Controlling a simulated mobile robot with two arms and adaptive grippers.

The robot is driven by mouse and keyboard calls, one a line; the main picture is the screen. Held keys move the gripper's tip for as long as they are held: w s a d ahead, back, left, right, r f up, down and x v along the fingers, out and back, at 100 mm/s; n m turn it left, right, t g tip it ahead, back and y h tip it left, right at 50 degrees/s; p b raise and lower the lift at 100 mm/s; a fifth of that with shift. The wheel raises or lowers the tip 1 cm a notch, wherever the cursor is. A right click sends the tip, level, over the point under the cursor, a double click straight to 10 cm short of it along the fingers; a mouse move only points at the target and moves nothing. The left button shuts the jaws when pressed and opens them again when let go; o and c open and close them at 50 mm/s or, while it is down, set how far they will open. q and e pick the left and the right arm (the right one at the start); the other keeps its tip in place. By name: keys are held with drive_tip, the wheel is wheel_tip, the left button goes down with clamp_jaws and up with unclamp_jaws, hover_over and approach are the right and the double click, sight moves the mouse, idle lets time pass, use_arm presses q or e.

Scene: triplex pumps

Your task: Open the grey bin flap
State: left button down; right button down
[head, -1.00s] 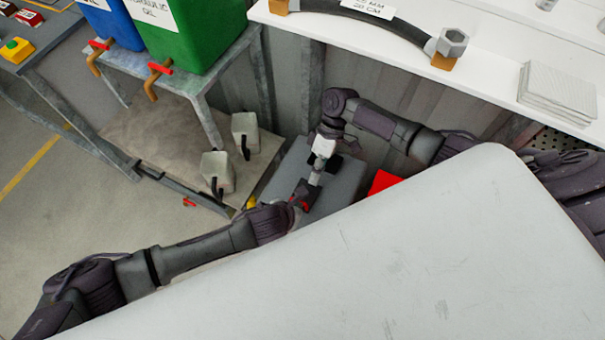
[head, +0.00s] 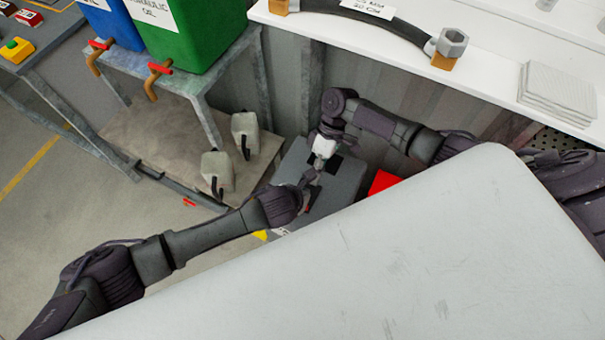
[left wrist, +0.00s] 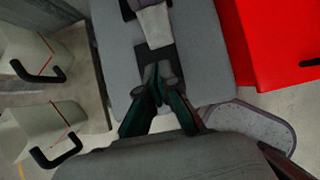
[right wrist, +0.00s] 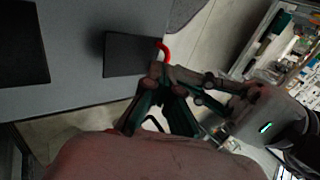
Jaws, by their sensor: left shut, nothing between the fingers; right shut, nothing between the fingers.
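The grey bin (head: 346,188) stands on the floor below the white bench, partly hidden by my arms and the white surface in front. Its grey top (left wrist: 205,60) looks flat, with black patches (right wrist: 22,42) on it; I cannot make out a raised flap. My left gripper (left wrist: 158,84) is shut and empty over one black patch (left wrist: 152,54) near the bin's edge. My right gripper (head: 317,166) is shut and empty, close above the top and near the left gripper. In the right wrist view its fingertips (right wrist: 157,72) are by another black patch (right wrist: 130,55). Contact cannot be told.
A red bin (head: 382,181) stands close to the right of the grey one. A large white surface (head: 400,250) fills the front.

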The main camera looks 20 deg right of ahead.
drive_tip(key=c, duration=1.9)
unclamp_jaws()
drive_tip(key=o, duration=0.7)
drive_tip(key=shift+c, duration=0.2)
